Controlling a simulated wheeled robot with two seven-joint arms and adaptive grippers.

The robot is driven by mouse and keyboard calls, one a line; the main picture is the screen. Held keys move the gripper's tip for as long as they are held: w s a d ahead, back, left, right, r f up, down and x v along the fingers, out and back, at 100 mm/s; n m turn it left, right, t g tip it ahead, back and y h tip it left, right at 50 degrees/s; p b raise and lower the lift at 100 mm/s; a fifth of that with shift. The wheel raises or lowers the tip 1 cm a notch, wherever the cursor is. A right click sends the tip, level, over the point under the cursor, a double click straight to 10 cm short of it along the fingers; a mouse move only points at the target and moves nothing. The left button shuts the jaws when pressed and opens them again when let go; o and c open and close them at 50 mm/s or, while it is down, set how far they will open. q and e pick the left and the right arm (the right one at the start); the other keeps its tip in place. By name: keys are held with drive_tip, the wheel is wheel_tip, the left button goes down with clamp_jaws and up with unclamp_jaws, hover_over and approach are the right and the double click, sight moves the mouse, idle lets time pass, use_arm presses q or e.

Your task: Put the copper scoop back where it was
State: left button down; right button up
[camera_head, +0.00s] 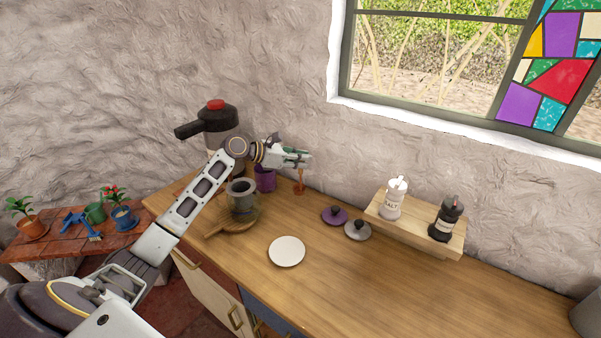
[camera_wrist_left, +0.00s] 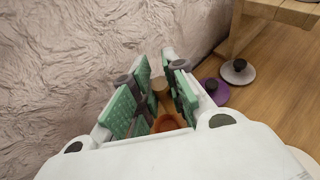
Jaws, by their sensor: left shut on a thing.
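The copper scoop (camera_head: 299,187) hangs roughly upright below the fingers of my left gripper (camera_head: 297,158), over the back of the counter near the wall. My left gripper is shut on it. In the left wrist view, the scoop's orange-copper part (camera_wrist_left: 166,123) shows between the green finger pads of the left gripper (camera_wrist_left: 160,95). I cannot tell whether its lower end touches the counter. An open grey canister (camera_head: 242,197) and an open purple canister (camera_head: 265,181) stand to its left. My right gripper is not in view.
A purple lid (camera_head: 334,214) and a grey lid (camera_head: 357,231) lie right of the scoop. A wooden shelf (camera_head: 410,236) holds salt (camera_head: 394,199) and pepper (camera_head: 445,219). A white plate (camera_head: 287,251) lies in front. A dark, red-topped pot (camera_head: 219,119) stands behind my arm. The right counter is mostly clear.

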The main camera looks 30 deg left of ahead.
use_arm(q)
drive_tip(key=shift+f, duration=2.55)
drive_tip(key=c, duration=1.4)
unclamp_jaws()
drive_tip(key=shift+c, duration=0.2)
drive_tip(key=shift+s+a, duration=0.1)
drive_tip(key=shift+s, duration=0.05)
approach(300, 173)
drive_tip(key=shift+a, duration=0.65)
drive_tip(key=shift+s+r, duration=0.2)
drive_tip(key=shift+r, duration=0.3)
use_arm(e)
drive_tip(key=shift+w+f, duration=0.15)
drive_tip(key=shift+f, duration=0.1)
